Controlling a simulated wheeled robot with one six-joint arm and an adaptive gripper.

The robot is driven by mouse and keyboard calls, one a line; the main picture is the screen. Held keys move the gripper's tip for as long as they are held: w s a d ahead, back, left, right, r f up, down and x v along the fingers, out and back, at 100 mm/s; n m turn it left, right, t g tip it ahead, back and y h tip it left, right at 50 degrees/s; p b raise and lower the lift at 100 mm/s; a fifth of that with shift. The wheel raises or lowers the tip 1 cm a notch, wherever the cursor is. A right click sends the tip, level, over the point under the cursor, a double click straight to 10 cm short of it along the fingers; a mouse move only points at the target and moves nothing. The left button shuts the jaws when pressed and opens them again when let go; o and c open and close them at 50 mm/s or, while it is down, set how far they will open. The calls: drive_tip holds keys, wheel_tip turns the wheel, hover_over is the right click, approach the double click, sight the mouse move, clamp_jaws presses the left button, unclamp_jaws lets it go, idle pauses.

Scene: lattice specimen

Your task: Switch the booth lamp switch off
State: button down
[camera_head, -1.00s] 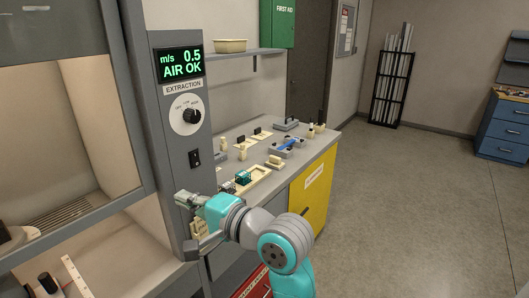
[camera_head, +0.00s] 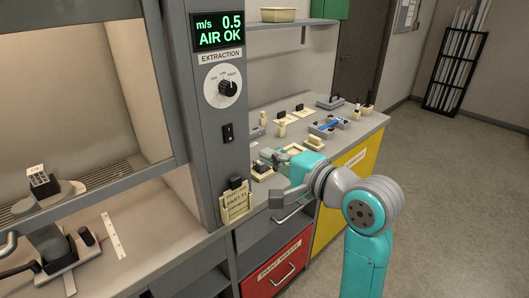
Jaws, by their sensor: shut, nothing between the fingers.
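A small black rocker switch (camera_head: 227,132) sits on the front of the grey control column (camera_head: 207,160), below the round extraction dial. It looks like the booth lamp switch, but I see no readable label on it, and its position is too small to tell. My gripper (camera_head: 269,156) is shut and empty. It is right of the column and a little lower than the switch in the picture, in front of the bench top and apart from the switch. Nothing covers the switch. The booth interior (camera_head: 60,95) at the left is lit.
The dial (camera_head: 227,87) and a display reading AIR OK (camera_head: 217,27) are above the switch. A beige card holder (camera_head: 236,203) sticks out low on the column. Small parts crowd the bench (camera_head: 365,127) behind my gripper. Open floor (camera_head: 450,210) lies to the right.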

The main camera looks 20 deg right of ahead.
sight(229, 138)
drive_tip(key=x, duration=1.2)
drive_tip(key=shift+w+a, duration=0.1)
